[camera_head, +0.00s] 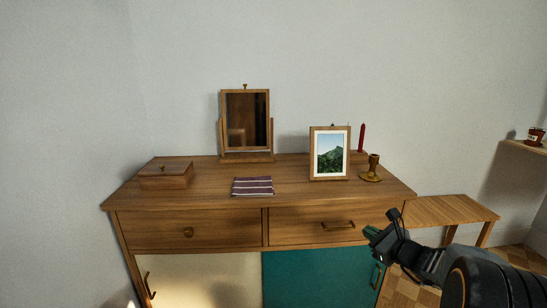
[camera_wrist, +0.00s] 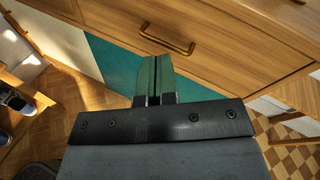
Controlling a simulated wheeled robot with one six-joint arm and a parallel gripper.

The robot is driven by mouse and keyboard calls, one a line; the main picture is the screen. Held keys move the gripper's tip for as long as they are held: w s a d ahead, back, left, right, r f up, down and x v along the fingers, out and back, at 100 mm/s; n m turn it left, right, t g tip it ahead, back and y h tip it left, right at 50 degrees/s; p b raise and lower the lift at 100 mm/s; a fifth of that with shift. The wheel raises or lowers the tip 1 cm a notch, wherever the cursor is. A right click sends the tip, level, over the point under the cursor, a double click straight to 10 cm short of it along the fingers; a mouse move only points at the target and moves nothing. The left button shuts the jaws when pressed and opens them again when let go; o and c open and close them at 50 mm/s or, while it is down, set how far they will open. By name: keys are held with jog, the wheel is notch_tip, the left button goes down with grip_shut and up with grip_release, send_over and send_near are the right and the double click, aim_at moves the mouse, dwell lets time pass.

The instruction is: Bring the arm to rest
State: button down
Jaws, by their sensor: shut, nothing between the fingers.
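My gripper (camera_head: 371,238) is in front of the right part of a wooden dresser (camera_head: 210,172), a little below its right drawer handle. In the wrist view, my gripper (camera_wrist: 154,65) shows its two green fingers shut together with nothing between them. The fingertips point toward the dresser front, just below the drawer's brass handle (camera_wrist: 167,38). Whether they touch the front cannot be told. Both drawers appear closed. The arm comes in from the lower right in the head view.
On the dresser are a wooden box (camera_head: 165,180), a mirror (camera_head: 245,120), a striped cloth (camera_head: 253,186), a framed picture (camera_head: 330,153), a candlestick (camera_head: 372,170) and a red candle (camera_head: 361,138). A wooden bench (camera_head: 450,209) stands at right. A shelf (camera_head: 522,147) holds a jar (camera_head: 535,136).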

jog(key=s+a+r+n+g+p, duration=0.9)
jog(key=s+a+r+n+p, duration=0.4)
jog(key=a+r+n+p, duration=0.15)
jog(key=s+d+r+n+g+h+p, duration=0.1)
jog(key=s+r+n+h+p, duration=0.5)
jog(key=s+r+n+p, duration=0.4)
jog(key=shift+d+r+n+g+p, duration=0.2)
jog(key=shift+n+g+p, duration=0.35)
jog(key=shift+n, duration=0.7)
